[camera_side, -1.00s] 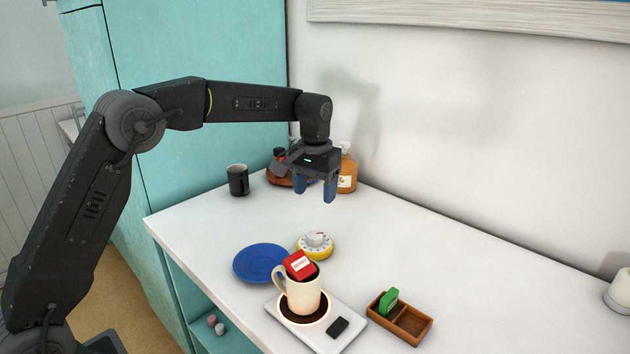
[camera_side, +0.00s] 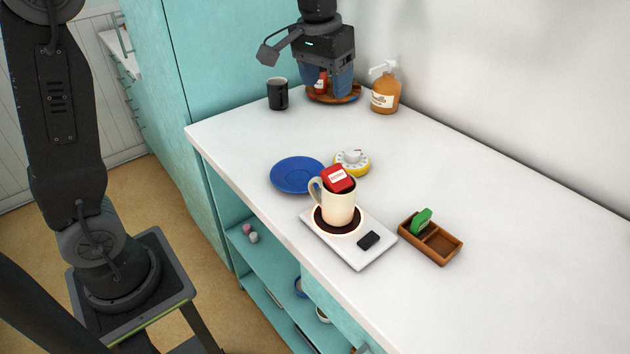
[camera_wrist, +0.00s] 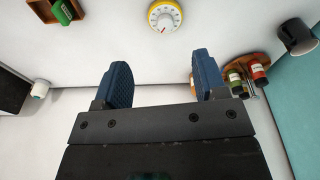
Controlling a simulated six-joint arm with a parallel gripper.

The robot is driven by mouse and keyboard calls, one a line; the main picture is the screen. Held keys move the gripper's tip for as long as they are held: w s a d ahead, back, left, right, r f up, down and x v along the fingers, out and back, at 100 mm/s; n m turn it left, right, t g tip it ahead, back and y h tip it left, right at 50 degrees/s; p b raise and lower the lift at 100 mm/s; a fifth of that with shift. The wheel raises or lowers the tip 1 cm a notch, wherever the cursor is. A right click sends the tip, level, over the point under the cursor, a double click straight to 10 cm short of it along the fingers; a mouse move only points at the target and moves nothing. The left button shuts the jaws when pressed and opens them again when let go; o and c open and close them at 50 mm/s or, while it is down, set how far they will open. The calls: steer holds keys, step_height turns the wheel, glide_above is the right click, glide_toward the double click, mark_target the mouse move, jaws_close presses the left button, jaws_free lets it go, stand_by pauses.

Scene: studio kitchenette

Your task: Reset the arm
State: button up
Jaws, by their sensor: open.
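My gripper (camera_side: 328,80) is open and empty, with its blue fingers apart. It hangs in the air at the back of the counter, in front of the round wooden tray in the side view. In the wrist view the two fingertips (camera_wrist: 160,78) are spread with bare white surface between them. A cream mug (camera_side: 340,208) stands upright on a white warmer plate (camera_side: 363,250), well away from my gripper. A red box (camera_side: 339,178) sits tilted in the mug's mouth.
A blue plate (camera_side: 297,176), a yellow-rimmed dial timer (camera_side: 351,163) and a wooden box (camera_side: 440,250) with a green item (camera_side: 421,221) lie on the counter. A black mug (camera_side: 278,95), wooden tray (camera_side: 333,96) and amber pump bottle (camera_side: 385,95) stand at the back.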

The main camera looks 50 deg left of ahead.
steer(key=s+f+t, duration=0.2)
steer(key=s, duration=0.9)
steer(key=s+d+f+m+t, duration=0.1)
steer(key=s+f, duration=0.1)
steer(key=s, duration=0.9)
steer(key=shift+s+d+m+t, duration=0.15)
steer(key=shift+m+t, duration=0.15)
steer(key=shift+t, duration=0.1)
steer(key=shift+f, duration=0.1)
